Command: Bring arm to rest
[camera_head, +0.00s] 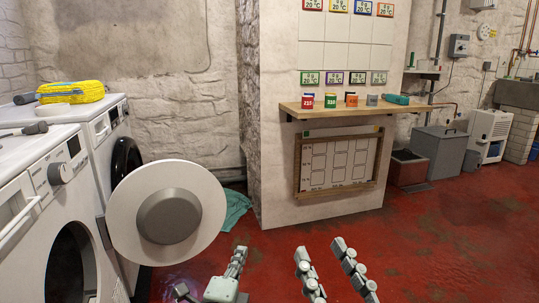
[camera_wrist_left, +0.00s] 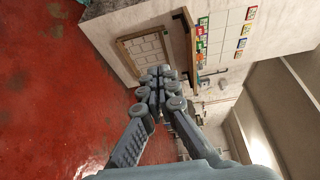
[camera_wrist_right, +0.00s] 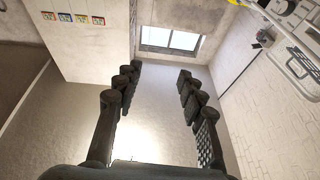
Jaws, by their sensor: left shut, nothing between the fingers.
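My left gripper (camera_head: 239,255) shows low in the middle of the head view, with its fingers together and nothing between them. In the left wrist view the left gripper (camera_wrist_left: 158,76) has its fingertips touching. My right gripper (camera_head: 320,247) is to its right in the head view, its two fingers spread apart. In the right wrist view the right gripper (camera_wrist_right: 157,76) is open and empty, pointing towards a window and walls. Both grippers are held in free space, apart from any object.
A washing machine with an open round door (camera_head: 168,212) stands at the left, close to my left gripper. A yellow bundle (camera_head: 72,92) lies on the machine behind. A wooden shelf (camera_head: 345,110) holds small colored boxes. Red floor (camera_head: 430,240) is clear at the right.

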